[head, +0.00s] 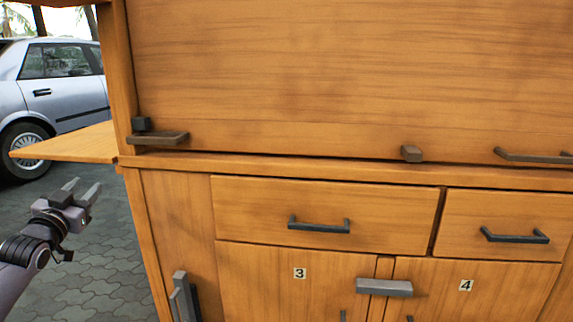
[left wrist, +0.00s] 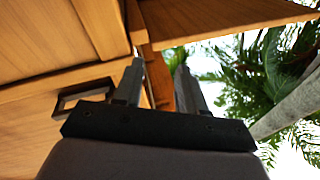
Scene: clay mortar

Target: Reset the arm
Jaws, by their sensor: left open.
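My left gripper (head: 80,193) is at the left of the head view, beside the left side of the wooden cabinet (head: 175,222) and below its side shelf. Its two fingers are apart, with nothing between them. In the left wrist view the open fingers (left wrist: 160,82) point up toward the wooden parts. My right gripper cannot be made out for certain in these views.
The cabinet has drawers (head: 300,225) with dark handles and doors marked 3 (head: 299,273) and 4 (head: 466,286). A wooden side shelf (head: 75,146) juts out left. A silver car (head: 55,85) stands behind on paving. Paving (head: 95,265) around the left gripper is clear.

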